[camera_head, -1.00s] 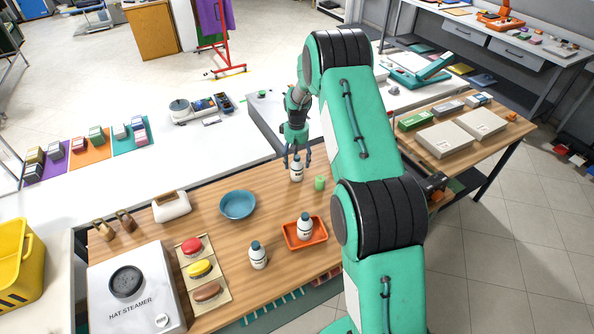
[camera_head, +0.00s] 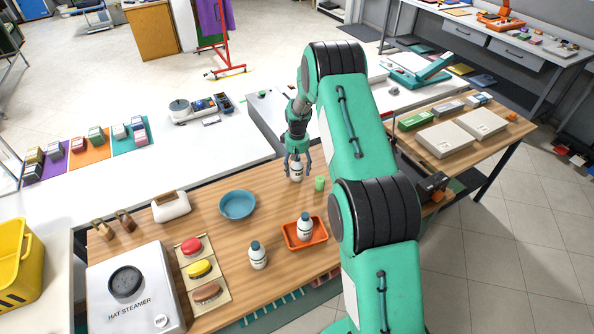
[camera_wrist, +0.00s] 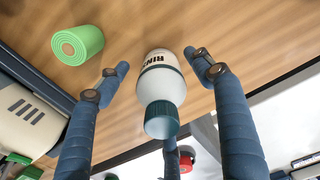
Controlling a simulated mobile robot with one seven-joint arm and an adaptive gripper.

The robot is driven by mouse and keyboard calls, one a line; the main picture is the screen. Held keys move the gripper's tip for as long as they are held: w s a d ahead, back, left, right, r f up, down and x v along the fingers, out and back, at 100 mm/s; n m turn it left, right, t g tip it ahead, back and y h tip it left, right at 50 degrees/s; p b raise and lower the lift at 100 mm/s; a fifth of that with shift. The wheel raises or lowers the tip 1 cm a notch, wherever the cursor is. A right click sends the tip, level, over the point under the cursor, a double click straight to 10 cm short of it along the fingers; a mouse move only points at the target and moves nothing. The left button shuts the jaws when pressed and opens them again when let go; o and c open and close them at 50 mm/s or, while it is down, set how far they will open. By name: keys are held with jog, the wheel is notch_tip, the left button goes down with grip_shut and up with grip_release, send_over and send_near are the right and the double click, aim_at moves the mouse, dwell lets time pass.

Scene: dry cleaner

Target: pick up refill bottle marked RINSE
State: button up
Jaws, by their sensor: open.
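The white refill bottle marked RINSE (camera_wrist: 160,82) with a dark teal cap stands on the wooden table in the wrist view. Its lettering is partly readable, upside down. In the head view this bottle (camera_head: 296,172) is at the table's back edge, partly covered by the fingers. My gripper (camera_head: 297,168) is open, pointing down, with its fingers around the bottle's sides. In the wrist view my gripper's fingers (camera_wrist: 165,75) are on either side of the bottle with gaps between, and a third fingertip shows below the cap.
A similar bottle (camera_head: 258,256) stands on the table, and another (camera_head: 305,227) is in an orange tray (camera_head: 290,243). A blue bowl (camera_head: 238,205) lies left.

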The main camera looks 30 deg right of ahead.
aim_at(298, 162)
dwell(0.3)
jog(key=c, duration=1.4)
jog(key=shift+r, duration=0.1)
jog(key=shift+c, duration=0.2)
jog(key=shift+r, duration=0.5)
jog(key=shift+s+r, duration=0.15)
jog(key=shift+r, duration=0.5)
jog(key=shift+s+r, duration=0.15)
jog(key=shift+r, duration=0.45)
jog(key=s+a, duration=0.2)
jog(key=s, duration=0.5)
jog(key=s+a+r+p, duration=0.1)
jog(key=s+a, duration=0.1)
jog(key=s, duration=0.5)
jog(key=shift+s+a+r, duration=0.15)
jog(key=shift+s+a, duration=0.15)
jog(key=shift+a, duration=0.05)
